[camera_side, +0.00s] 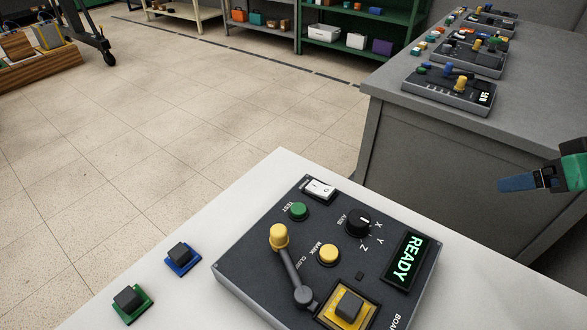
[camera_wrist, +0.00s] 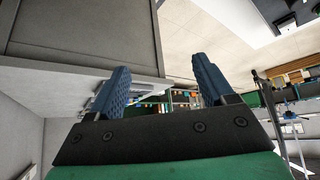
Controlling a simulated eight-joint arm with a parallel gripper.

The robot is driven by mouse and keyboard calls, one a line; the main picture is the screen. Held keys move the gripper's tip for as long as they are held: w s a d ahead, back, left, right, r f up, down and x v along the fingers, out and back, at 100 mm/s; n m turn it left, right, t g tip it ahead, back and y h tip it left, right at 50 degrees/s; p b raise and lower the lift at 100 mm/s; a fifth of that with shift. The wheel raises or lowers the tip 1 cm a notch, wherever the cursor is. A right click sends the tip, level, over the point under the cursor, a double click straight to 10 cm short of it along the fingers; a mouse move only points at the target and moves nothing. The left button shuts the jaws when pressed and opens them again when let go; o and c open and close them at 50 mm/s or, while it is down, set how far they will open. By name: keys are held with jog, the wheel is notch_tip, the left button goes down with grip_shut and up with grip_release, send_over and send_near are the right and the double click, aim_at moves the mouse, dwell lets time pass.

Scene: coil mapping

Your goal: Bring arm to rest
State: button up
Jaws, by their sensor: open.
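My gripper (camera_side: 518,183) is at the right edge of the side view, raised clear of the white table, its blue fingers pointing left. In the wrist view its two blue ridged fingers (camera_wrist: 160,90) stand wide apart with nothing between them. The dark control box (camera_side: 258,263) sits on the white table (camera_side: 283,166), its display (camera_side: 409,261) reading READY. A lever with a yellow knob (camera_side: 279,236) is on the box. A dark block on a yellow base (camera_side: 348,306) sits in a socket at the box's front. My gripper touches none of these.
A dark block on a blue base (camera_side: 181,256) and one on a green base (camera_side: 130,300) stand on the table left of the box. A grey bench (camera_side: 400,108) with several similar boxes stands behind at right. Shelves are farther back.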

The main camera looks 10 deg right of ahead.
jog(key=shift+w+a+r, duration=0.1)
jog(key=shift+a, duration=0.05)
jog(key=c, duration=0.6)
jog(key=shift+n+g+y, duration=0.3)
jog(key=shift+n+g, duration=0.3)
jog(key=shift+n, duration=0.1)
jog(key=w+a+r, duration=0.2)
jog(key=a, duration=0.1)
jog(key=shift+w+r, duration=0.25)
jog(key=shift+w, duration=0.1)
grip_shut()
jog(key=w+a+r+n+g, duration=0.1)
jog(key=w+a+n+g, duration=0.2)
jog(key=a, duration=0.5)
jog(key=w+a+r+n+g, duration=0.1)
jog(key=w+a+n, duration=0.1)
jog(key=w+a, duration=0.35)
jog(key=s+a+f+n+g, duration=0.1)
jog(key=a+f, duration=0.1)
jog(key=a, duration=0.4)
jog(key=s+a+f+n+g, duration=0.1)
jog(key=a+f+n, duration=0.15)
jog(key=a, duration=0.35)
jog(key=shift+m, duration=0.45)
jog(key=shift+s+d+f, duration=0.1)
jog(key=shift+f, duration=1.6)
jog(key=shift+d+f, duration=0.1)
jog(key=shift+f, duration=1.55)
jog(key=shift+f, duration=0.15)
